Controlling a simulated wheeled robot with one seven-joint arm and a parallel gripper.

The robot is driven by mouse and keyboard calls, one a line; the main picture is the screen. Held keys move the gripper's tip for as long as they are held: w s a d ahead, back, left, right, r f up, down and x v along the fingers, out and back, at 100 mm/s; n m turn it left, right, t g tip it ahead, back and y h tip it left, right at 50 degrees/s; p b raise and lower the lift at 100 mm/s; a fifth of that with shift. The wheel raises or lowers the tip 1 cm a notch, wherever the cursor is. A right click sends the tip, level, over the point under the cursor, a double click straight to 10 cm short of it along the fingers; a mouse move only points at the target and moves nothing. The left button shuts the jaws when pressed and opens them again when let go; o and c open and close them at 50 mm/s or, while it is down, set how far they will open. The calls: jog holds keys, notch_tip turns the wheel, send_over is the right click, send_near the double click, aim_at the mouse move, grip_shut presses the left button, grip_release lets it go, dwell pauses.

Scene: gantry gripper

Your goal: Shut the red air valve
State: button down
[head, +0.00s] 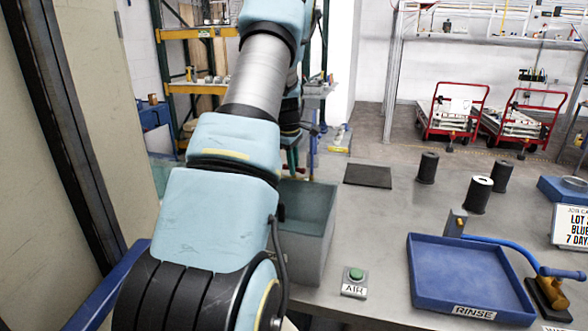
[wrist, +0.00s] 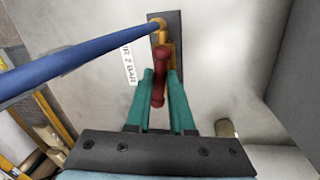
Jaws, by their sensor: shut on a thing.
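The red air valve handle (wrist: 161,60) shows in the wrist view, pointing down the picture from a brass fitting (wrist: 158,28) on a dark plate. My gripper (wrist: 160,76) has two green fingers, one on each side of the handle, and is shut on it. The handle's lower end lies between the fingers. A blue hose (wrist: 70,62) runs left from the brass fitting. In the head view my arm covers the valve, and I cannot make it out there.
A white label ending in "2 BAR" (wrist: 128,65) is beside the valve. In the head view, a green AIR button (head: 356,274), a blue RINSE tray (head: 465,270) and black cylinders (head: 427,168) stand on the grey bench (head: 365,215). A grey bin (head: 303,240) is beside my arm.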

jog(key=m+b, duration=0.1)
jog(key=m, duration=0.3)
jog(key=shift+a+h+b, duration=0.1)
jog(key=shift+h+b, duration=0.25)
jog(key=shift+h, duration=0.05)
jog(key=m+g, duration=0.1)
jog(key=m, duration=0.6)
jog(key=shift+w+a+m+g+h, duration=0.1)
jog(key=shift+m+g+h, duration=0.2)
jog(key=shift+m, duration=0.1)
jog(key=shift+m+g, duration=0.4)
jog(key=shift+m, duration=1.4)
jog(key=c, duration=0.8)
grip_release()
